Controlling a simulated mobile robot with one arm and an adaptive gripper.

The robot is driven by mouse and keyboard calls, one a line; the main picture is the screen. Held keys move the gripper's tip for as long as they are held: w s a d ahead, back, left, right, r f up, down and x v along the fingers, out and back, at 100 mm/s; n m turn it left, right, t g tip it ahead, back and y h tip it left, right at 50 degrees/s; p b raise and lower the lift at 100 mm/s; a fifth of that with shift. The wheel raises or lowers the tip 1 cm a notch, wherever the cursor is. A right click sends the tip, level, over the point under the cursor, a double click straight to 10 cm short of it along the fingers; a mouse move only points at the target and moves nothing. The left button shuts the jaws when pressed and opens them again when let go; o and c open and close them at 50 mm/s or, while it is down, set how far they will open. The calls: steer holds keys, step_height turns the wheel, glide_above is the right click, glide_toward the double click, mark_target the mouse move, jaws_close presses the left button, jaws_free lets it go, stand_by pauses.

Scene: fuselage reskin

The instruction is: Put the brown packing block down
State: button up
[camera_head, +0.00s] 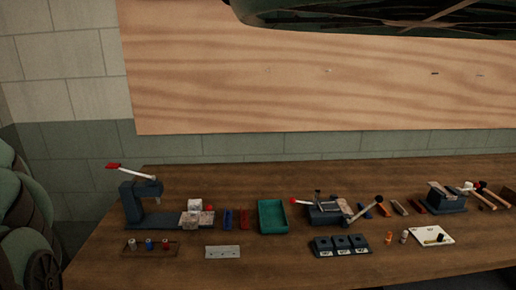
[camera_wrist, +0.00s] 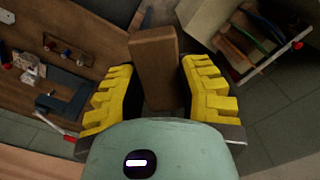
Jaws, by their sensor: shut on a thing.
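The brown packing block (camera_wrist: 154,62) is a plain wooden-looking bar at the upper middle of the wrist view. My gripper (camera_wrist: 158,84) has two yellow stepped fingers, one on each side of the block, and is shut on it. In the head view neither my gripper nor the held block can be made out.
Bare bench shows along the front and back.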

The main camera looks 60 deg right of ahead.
steer(key=r+n+p, duration=0.1)
steer(key=r, duration=0.1)
steer(key=s+r+n+p, duration=0.1)
steer(key=r, duration=0.1)
steer(key=shift+s, duration=0.1)
step_height(320, 180, up, 36)
steer(key=p, duration=3.6)
steer(key=shift+r, duration=0.2)
steer(key=shift+f, duration=0.1)
